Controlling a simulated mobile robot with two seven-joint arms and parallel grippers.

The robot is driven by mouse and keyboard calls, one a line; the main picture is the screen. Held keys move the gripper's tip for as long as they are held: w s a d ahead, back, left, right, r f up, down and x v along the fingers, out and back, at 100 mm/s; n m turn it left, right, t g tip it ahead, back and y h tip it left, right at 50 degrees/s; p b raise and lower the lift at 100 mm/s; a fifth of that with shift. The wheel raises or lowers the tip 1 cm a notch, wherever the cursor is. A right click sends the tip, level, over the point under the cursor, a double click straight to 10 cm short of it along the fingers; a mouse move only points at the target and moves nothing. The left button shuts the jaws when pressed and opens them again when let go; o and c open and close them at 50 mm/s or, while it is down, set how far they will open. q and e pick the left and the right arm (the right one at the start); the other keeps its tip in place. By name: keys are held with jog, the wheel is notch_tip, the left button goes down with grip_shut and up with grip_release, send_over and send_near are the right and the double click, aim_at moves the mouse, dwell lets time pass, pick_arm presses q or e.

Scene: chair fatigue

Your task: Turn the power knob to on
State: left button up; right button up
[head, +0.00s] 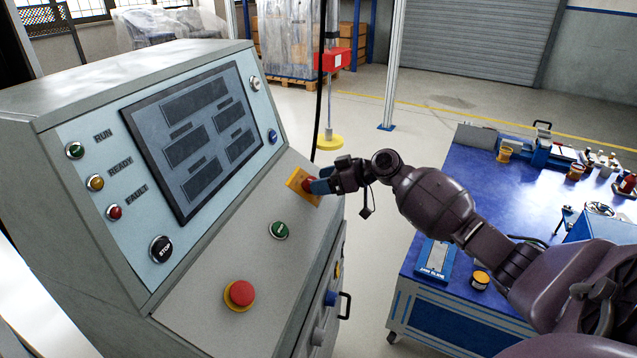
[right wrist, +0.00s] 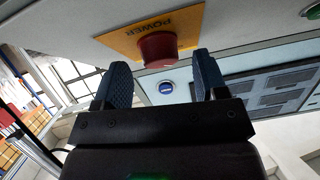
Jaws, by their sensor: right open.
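The power knob (head: 307,185) is red and sits on a yellow plate (head: 296,184) at the right end of the sloped grey control panel. In the right wrist view the red knob (right wrist: 158,48) stands out from the yellow plate marked POWER (right wrist: 175,27). My right gripper (head: 322,182) is at the knob in the head view and hides part of it. In the right wrist view its blue fingers are apart, one to each side of the knob; I cannot tell whether either touches it. My left gripper is not in view.
A green button (head: 279,230) and a larger red button (head: 240,294) are on the same sloped panel. A dark screen (head: 195,137) is above them. A blue workbench (head: 415,262) with tools stands to the right, under my right arm.

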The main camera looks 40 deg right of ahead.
jog(key=shift+w+a+f, duration=0.2)
jog(key=shift+w+a, duration=0.1)
jog(key=shift+w, duration=0.1)
